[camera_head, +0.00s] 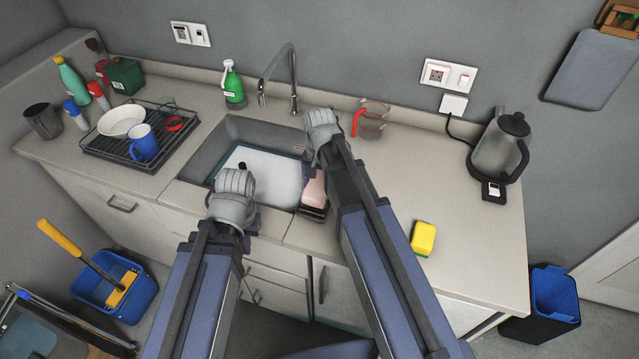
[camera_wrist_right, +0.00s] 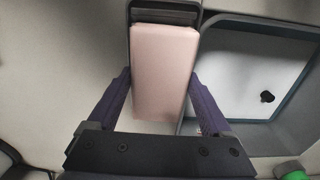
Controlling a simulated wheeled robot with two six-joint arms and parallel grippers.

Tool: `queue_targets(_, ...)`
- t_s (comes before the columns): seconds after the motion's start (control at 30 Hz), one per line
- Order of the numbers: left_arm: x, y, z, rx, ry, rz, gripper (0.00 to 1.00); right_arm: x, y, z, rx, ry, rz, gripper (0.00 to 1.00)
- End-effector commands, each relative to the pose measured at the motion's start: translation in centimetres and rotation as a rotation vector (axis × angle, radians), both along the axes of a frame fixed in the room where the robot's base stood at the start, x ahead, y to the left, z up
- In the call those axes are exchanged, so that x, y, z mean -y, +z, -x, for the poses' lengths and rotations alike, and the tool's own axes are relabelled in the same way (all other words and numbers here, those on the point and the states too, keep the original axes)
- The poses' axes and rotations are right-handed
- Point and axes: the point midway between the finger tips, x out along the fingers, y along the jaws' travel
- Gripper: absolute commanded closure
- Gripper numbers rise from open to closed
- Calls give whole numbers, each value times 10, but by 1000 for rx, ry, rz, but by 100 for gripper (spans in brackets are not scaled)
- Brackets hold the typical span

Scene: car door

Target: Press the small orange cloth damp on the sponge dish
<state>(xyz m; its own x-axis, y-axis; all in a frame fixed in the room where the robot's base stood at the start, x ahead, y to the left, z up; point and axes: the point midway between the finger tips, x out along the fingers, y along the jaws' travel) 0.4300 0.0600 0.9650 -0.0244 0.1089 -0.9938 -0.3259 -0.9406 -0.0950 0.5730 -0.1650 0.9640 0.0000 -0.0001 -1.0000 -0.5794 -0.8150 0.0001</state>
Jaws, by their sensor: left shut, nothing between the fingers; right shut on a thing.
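A pale pink folded block (camera_wrist_right: 165,72), the only thing here that fits the small orange cloth, is between the fingers of my right gripper (camera_wrist_right: 160,76). It also shows in the head view (camera_head: 315,188), partly hidden by my right arm. My right gripper is shut on it. The dark sponge dish (camera_head: 312,213) lies on the counter beside the sink; its rim shows past the block's far end in the right wrist view (camera_wrist_right: 164,5). I cannot tell whether block and dish touch. My left gripper (camera_head: 248,214) is shut and empty at the sink's front edge.
The sink (camera_head: 225,145) holds pale water with a small black knob. A yellow sponge (camera_head: 423,238) lies on the counter at right. A measuring jug (camera_head: 371,120), green bottle (camera_head: 233,88) and kettle (camera_head: 497,150) stand behind. The right-hand counter is mostly clear.

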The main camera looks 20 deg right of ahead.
Motion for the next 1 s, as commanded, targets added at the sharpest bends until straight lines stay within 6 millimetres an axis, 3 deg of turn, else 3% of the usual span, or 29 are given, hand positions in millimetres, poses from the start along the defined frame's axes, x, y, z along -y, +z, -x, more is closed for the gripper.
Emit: queue_targets(1.0, 0, -8, 0, 0, 0, 0, 100, 0, -8, 0, 0, 0, 0, 61)
